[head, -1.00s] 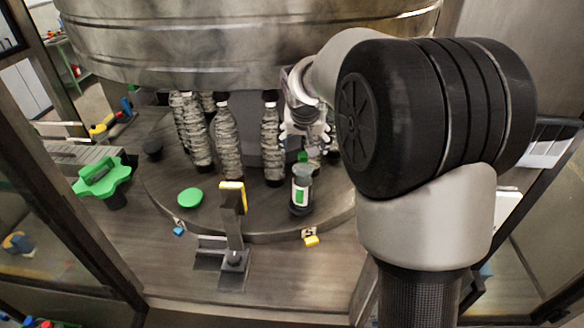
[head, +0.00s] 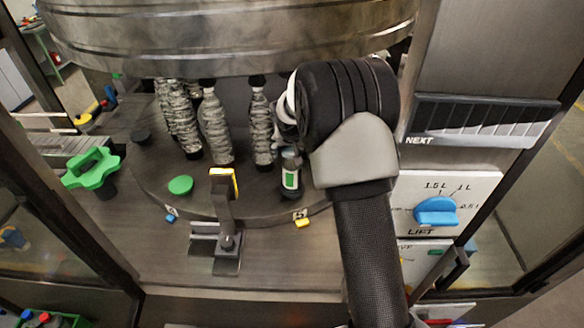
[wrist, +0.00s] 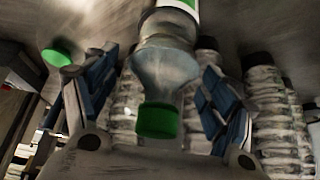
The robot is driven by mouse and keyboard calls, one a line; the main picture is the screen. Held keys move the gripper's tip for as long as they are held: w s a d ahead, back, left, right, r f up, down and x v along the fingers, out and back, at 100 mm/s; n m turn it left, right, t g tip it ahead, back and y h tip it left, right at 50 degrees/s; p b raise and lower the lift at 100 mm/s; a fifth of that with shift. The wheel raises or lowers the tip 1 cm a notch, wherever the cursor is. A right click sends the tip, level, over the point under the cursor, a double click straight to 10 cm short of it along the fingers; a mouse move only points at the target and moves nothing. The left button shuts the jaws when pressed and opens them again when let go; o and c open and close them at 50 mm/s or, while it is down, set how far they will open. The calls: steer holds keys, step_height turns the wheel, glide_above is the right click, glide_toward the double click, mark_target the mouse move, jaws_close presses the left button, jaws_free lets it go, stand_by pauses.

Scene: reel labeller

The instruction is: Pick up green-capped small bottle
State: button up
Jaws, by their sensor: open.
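The small bottle (head: 291,178) stands upright on the round dark turntable, with a dark body and a white-and-green label. In the wrist view the clear bottle (wrist: 166,68) appears upside down, with its green cap (wrist: 158,120) toward my palm. My gripper (wrist: 160,65) is open, with one blue-grey padded finger on each side of the bottle. Gaps show between both fingers and the bottle; I see no contact. In the head view my wrist and arm hide most of the gripper and the bottle's top.
A green disc (head: 180,185) lies on the turntable (head: 150,185) to the left. A yellow-topped bracket (head: 226,215) stands in front. A panel with a blue knob (head: 436,210) is at right.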

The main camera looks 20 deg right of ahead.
steer(key=shift+w+d+f, duration=0.15)
steer(key=shift+w+f, duration=0.2)
steer(key=shift+f, duration=0.2)
steer(key=shift+s, duration=0.1)
steer(key=shift+c, duration=0.4)
steer(key=c, duration=1.7)
jaws_close()
steer(key=shift+r, duration=0.1)
